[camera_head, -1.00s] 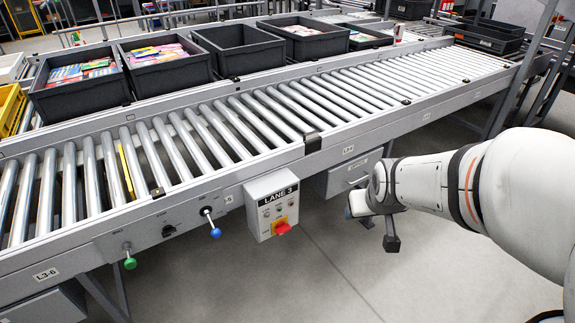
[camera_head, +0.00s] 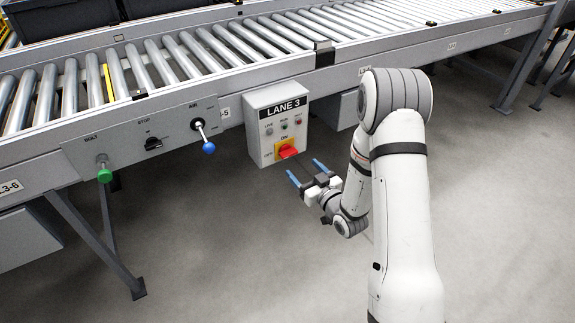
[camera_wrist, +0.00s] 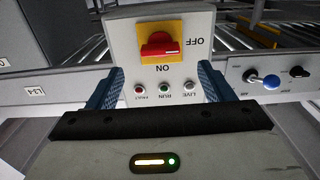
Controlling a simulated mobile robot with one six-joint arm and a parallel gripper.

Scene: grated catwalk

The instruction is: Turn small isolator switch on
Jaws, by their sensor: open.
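The small isolator switch (camera_head: 287,151) is a red rotary handle on a yellow plate, low on the front of the grey LANE 3 box (camera_head: 255,113). ON is printed above it and OFF to its left. In the wrist view, which is upside down, the red handle (camera_wrist: 160,47) lies roughly horizontal, along the line toward OFF. My gripper (camera_head: 305,171) is open and empty, just in front of and slightly below right of the switch in the head view. In the wrist view its blue fingers (camera_wrist: 160,82) stand apart, with the switch beyond them, not touched.
Three small indicator lamps (camera_head: 284,125) sit on the box above the switch. To its left on the conveyor side are a blue-knobbed lever (camera_head: 208,147), a black selector (camera_head: 153,143) and a green knob (camera_head: 104,175). The roller conveyor (camera_head: 250,42) runs above; open floor lies in front.

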